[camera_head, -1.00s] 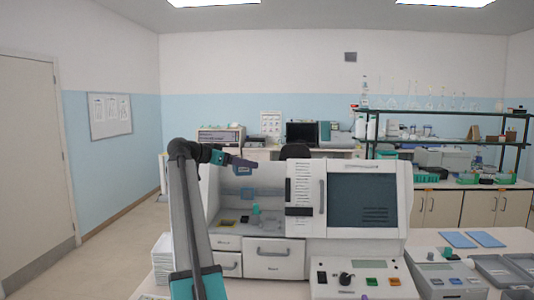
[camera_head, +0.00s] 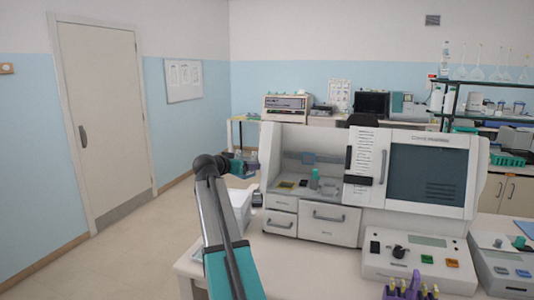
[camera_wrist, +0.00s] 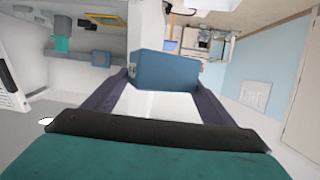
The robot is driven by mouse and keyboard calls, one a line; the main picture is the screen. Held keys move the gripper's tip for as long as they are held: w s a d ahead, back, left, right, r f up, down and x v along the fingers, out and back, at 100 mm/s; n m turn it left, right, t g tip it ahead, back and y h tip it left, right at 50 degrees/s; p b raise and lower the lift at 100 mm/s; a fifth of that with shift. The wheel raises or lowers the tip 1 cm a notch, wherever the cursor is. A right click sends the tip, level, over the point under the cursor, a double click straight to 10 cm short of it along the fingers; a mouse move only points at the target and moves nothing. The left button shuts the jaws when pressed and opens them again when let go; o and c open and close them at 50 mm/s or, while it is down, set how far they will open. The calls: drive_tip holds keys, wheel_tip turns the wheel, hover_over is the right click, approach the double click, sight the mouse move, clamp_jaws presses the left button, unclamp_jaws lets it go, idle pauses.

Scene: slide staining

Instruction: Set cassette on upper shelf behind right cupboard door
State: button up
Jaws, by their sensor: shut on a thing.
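A blue box-shaped cassette (camera_wrist: 165,68) sits between the fingertips of my gripper (camera_wrist: 164,82) in the wrist view. My gripper is shut on it and holds it in the air. In the head view my gripper (camera_head: 248,167) is at the left end of the white slide-staining machine (camera_head: 328,232), and the cassette is hard to make out there. The cupboard doors (camera_head: 512,200) are partly in view at the far right, below the shelf rack, and look shut. Their inside is hidden.
A control box (camera_head: 418,262) and a purple rack (camera_head: 410,292) stand at the front. Open floor (camera_head: 130,262) lies to the left, before a grey door (camera_head: 105,120).

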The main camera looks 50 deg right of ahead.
drive_tip(key=w+a+f+n+t+y+b, duration=0.1)
drive_tip(key=w+a+f+n+t+y, duration=0.2)
drive_tip(key=a, duration=0.5)
drive_tip(key=w+a+f+n+t+y, duration=0.15)
drive_tip(key=w+a+f, duration=0.25)
drive_tip(key=a, duration=0.4)
drive_tip(key=w+a+f+n+t+y+b, duration=0.15)
drive_tip(key=w+a+f+n+t, duration=0.25)
drive_tip(key=a, duration=0.4)
drive_tip(key=a+f+n+t+y, duration=0.1)
drive_tip(key=a+f+n+y, duration=0.1)
drive_tip(key=a, duration=1.1)
drive_tip(key=a+f+n+t+y, duration=0.1)
drive_tip(key=a+n+y, duration=0.3)
drive_tip(key=a, duration=0.9)
drive_tip(key=shift+s+f+y, duration=0.15)
drive_tip(key=shift+f+y, duration=0.45)
drive_tip(key=shift+y, duration=0.4)
drive_tip(key=shift+b, duration=0.3)
